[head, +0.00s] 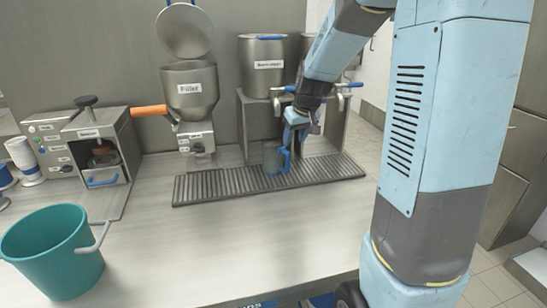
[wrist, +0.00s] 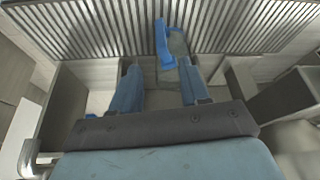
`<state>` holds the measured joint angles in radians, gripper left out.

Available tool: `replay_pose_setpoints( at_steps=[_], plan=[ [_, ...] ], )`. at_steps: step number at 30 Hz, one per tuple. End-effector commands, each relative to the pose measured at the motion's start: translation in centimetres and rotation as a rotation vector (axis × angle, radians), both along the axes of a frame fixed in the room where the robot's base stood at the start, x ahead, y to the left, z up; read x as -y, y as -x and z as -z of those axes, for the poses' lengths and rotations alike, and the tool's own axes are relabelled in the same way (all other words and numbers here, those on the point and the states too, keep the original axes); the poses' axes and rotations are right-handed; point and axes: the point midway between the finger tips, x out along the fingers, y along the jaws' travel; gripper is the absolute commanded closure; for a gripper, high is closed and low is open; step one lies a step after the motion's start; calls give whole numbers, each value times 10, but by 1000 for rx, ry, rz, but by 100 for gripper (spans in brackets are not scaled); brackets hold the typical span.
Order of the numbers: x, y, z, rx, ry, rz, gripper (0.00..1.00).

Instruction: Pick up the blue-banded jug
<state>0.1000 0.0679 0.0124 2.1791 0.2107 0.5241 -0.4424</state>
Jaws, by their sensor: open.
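The jug (head: 272,160) is small and grey with a blue handle on its right side. It stands upright on the ribbed drip grate, in front of the tap stand. My gripper (head: 296,140) points down just above and to the right of it, close to the handle. In the wrist view my open fingers (wrist: 158,67) are apart, with the jug's blue handle (wrist: 162,42) just beyond and between the tips. The jug's body (wrist: 177,44) shows faintly to the right of the handle. I cannot tell whether a finger touches it.
The drip grate (head: 220,187) runs along the counter. A tap stand with a metal tank (head: 262,82) rises behind the jug. The filler hopper (head: 190,95) with an orange handle stands left. A teal bucket (head: 52,255) stands front left. The middle counter (head: 215,245) is clear.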

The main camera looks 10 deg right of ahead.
Motion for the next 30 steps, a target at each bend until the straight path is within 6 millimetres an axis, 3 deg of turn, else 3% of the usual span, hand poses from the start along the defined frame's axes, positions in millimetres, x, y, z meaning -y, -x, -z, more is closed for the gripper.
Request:
replay_pose_setpoints(
  at_steps=[12, 23, 30],
  plan=[
    [-5, -23, 60, -4, 0, 0, 54],
    [-7, -30, 82, -3, -1, 1, 54],
    [-10, -39, 112, -4, -1, 1, 54]
  ],
)
